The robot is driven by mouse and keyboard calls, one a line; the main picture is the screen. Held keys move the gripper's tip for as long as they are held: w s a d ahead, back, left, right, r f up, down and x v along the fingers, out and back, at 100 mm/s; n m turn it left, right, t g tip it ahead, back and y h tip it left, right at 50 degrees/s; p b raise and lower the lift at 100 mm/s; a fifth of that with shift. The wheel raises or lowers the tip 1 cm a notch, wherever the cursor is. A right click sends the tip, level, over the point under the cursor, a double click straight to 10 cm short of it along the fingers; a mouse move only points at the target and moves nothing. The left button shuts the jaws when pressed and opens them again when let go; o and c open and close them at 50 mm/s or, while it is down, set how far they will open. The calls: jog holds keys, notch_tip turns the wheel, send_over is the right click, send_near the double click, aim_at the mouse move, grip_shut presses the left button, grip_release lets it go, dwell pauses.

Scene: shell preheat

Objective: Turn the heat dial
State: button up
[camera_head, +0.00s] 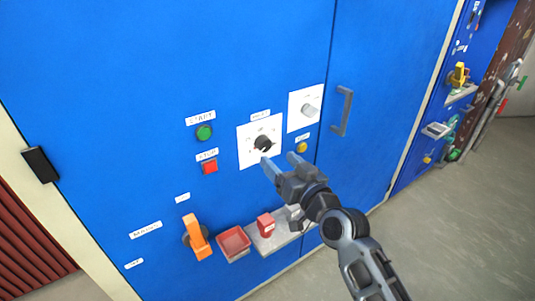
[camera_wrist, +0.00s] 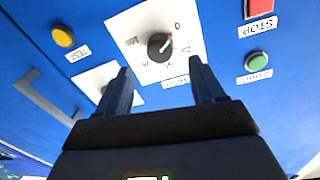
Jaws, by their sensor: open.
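A black dial (camera_head: 264,143) sits on a white square plate (camera_head: 247,157) on the blue cabinet front, under a small label too blurred to read surely. In the wrist view the black dial (camera_wrist: 160,46) shows upside down, with a red mark beside its pointer and characters around it. My gripper (camera_head: 279,160) is open and empty, its blue-grey fingers just below and right of the dial. In the wrist view my gripper (camera_wrist: 160,66) has its fingers spread, with the dial beyond and between them, apparently not touching.
A grey dial (camera_head: 309,110) on another white plate sits up and right. A green button (camera_head: 204,132), red stop button (camera_head: 210,166) and yellow button (camera_head: 301,147) are nearby. Below are an orange lever (camera_head: 197,238), red tray (camera_head: 233,242) and shelf with a red block (camera_head: 266,225). A door handle (camera_head: 342,111) stands right.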

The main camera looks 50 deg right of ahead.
aim_at(266, 146)
jog(key=shift+p+x, duration=0.7)
jog(key=shift+x, duration=2.5)
jog(key=shift+c, duration=0.4)
jog(key=c, duration=1)
jog(key=m+p, duration=0.3)
jog(key=m, duration=0.2)
jog(key=shift+r, duration=0.1)
jog(key=m+p, duration=0.2)
jog(key=m, duration=0.4)
jog(key=shift+y, duration=0.4)
jog(key=shift+m, duration=0.3)
